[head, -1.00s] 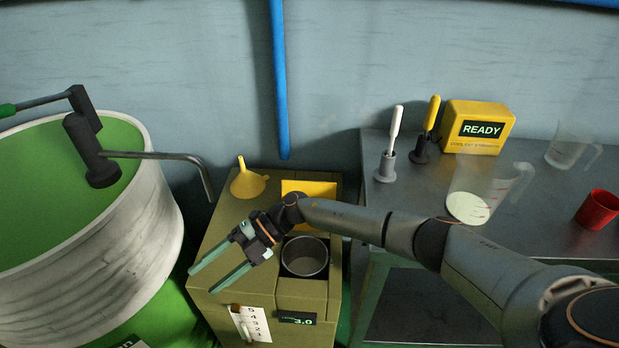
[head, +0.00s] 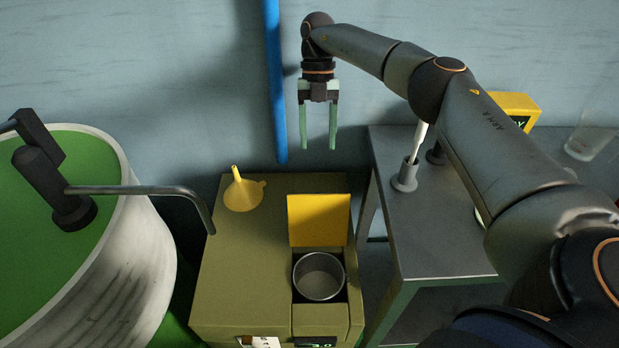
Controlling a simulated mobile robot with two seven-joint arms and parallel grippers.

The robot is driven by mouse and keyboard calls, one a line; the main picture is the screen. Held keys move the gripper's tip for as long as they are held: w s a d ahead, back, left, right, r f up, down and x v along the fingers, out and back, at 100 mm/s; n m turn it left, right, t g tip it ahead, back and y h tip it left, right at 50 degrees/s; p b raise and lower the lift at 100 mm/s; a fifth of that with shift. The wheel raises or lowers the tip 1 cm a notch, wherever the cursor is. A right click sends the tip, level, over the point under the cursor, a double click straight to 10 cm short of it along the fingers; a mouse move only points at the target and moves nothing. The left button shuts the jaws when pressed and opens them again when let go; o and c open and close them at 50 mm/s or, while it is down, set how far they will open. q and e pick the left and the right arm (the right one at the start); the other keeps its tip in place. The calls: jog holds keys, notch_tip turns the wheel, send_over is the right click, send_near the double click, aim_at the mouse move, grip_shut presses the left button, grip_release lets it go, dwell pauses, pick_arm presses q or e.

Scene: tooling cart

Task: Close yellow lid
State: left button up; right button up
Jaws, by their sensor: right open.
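The yellow lid (head: 319,219) stands raised at the back of an opening in the olive box (head: 238,281). A round metal cup (head: 319,277) sits in the opening in front of the lid and is uncovered. My right gripper (head: 318,147) is open and empty, with its fingers pointing down. It appears above and behind the lid, apart from it. My left gripper is not in view.
A yellow funnel (head: 243,194) lies on the box top, left of the lid. A green-topped white drum (head: 150,235) with a bent metal crank (head: 150,190) stands at left. A grey table (head: 440,235) stands at right. A blue pipe (head: 274,90) runs down the wall.

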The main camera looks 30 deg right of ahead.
send_near(318, 218)
jog(key=f, duration=0.4)
jog(key=shift+w+d+f, duration=0.35)
jog(key=shift+w, duration=0.05)
grip_shut()
dwell(1.1)
